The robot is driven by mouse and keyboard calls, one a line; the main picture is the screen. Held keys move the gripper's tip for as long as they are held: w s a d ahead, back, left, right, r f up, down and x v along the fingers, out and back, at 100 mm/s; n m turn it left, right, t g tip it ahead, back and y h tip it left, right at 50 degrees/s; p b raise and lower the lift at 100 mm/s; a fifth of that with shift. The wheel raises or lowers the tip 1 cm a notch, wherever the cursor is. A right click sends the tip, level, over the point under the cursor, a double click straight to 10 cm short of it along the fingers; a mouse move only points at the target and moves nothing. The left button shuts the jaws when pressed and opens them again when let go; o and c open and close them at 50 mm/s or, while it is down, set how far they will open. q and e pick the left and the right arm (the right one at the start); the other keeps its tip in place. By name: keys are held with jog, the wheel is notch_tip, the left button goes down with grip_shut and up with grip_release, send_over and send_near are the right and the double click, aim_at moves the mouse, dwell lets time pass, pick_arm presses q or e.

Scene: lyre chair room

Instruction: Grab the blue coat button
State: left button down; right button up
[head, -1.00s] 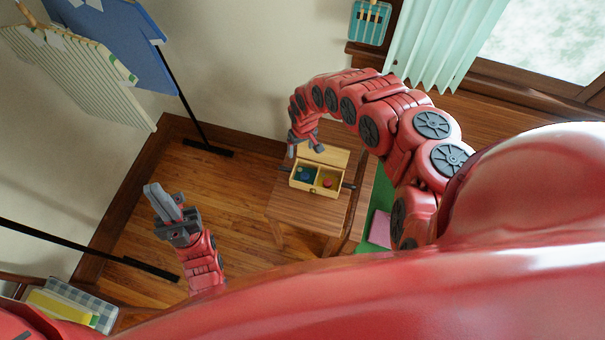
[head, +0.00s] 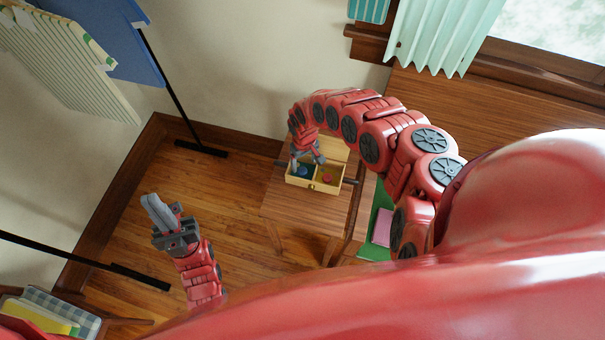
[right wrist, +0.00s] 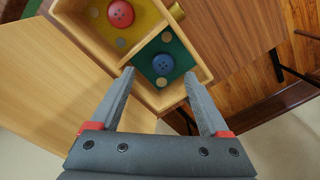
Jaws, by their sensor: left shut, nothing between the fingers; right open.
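The blue coat button (right wrist: 163,64) is round with small holes. It lies on the green floor of one compartment of a wooden box (right wrist: 150,103), between pale discs. In the head view the box (head: 326,187) stands on a small wooden table, and the blue button (head: 304,172) shows small beside my gripper. My right gripper (right wrist: 158,88) is open, its two fingertips apart at the near rim of the green compartment, with the button just beyond them and between their lines. My right gripper also shows in the head view (head: 307,162). My left gripper (head: 158,208) is shut and empty over the floor at left.
A red button (right wrist: 121,14) lies in the box's yellow compartment. The wooden table (head: 290,205) has bare top around the box. A clothes rack with hanging garments (head: 75,60) stands at left. A pink item (head: 382,226) lies on green near my right arm.

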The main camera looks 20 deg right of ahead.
jog(key=f+b, duration=0.2)
jog(key=f, duration=0.1)
jog(key=f+b, duration=0.2)
jog(key=shift+a, duration=0.3)
jog(key=shift+r, duration=0.1)
jog(key=shift+c, duration=0.2)
grip_shut()
